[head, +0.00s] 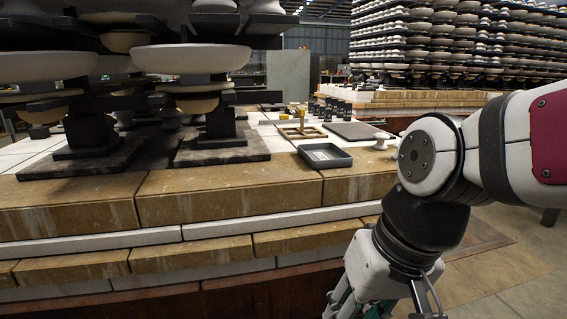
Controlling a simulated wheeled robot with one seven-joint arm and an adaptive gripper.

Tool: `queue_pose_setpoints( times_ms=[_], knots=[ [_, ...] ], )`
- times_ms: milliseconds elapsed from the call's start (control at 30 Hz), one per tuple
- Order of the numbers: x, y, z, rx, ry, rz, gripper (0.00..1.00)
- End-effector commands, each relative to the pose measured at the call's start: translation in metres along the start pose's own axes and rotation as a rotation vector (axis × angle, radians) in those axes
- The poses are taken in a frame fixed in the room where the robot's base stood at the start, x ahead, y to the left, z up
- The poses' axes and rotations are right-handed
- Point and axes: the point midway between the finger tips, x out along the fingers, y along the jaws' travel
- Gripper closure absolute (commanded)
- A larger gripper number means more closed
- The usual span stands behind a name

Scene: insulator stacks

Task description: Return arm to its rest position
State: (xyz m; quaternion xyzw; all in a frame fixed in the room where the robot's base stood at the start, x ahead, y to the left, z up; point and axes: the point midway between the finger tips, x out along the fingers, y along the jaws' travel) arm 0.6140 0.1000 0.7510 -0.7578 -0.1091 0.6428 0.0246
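My arm, white with dark joints and a dark red panel, comes in from the right edge and bends down in front of the brick ledge. My gripper (350,304) hangs at the bottom edge of the head view, right of centre. Only its upper part and a bit of teal show. Its fingertips are cut off by the frame, so I cannot tell whether it is open or holds anything. It is in front of and below the ledge top, apart from the things on it.
The tan brick ledge (228,190) crosses the left and middle. On it stand insulator stacks (190,60), a dark tray (324,156), a wooden frame (301,132), a dark flat plate (357,131) and a small white piece (381,140). Tiled floor (505,262) is open at lower right.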

Motion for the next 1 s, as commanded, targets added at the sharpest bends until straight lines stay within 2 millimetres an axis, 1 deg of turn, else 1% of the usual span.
queue_pose_setpoints(
  times_ms=[33, 100, 200, 400, 533, 600, 867, 967, 1000],
  knots=[
    [-0.011, 0.015, 0.019, 0.017, -0.007, 0.025, 0.68],
    [-0.02, 0.031, 0.044, 0.035, -0.032, 0.058, 0.68],
    [-0.029, 0.049, 0.075, 0.06, -0.061, 0.1, 0.68],
    [-0.04, 0.071, 0.126, 0.111, -0.112, 0.166, 0.68],
    [-0.044, 0.082, 0.155, 0.147, -0.14, 0.203, 0.68],
    [-0.057, 0.079, 0.147, 0.14, -0.136, 0.2, 0.68],
    [-0.092, 0.073, 0.13, 0.134, -0.102, 0.2, 0.68],
    [-0.112, 0.07, 0.122, 0.131, -0.085, 0.201, 0.68],
    [-0.121, 0.069, 0.118, 0.129, -0.077, 0.201, 0.68]
  ],
)
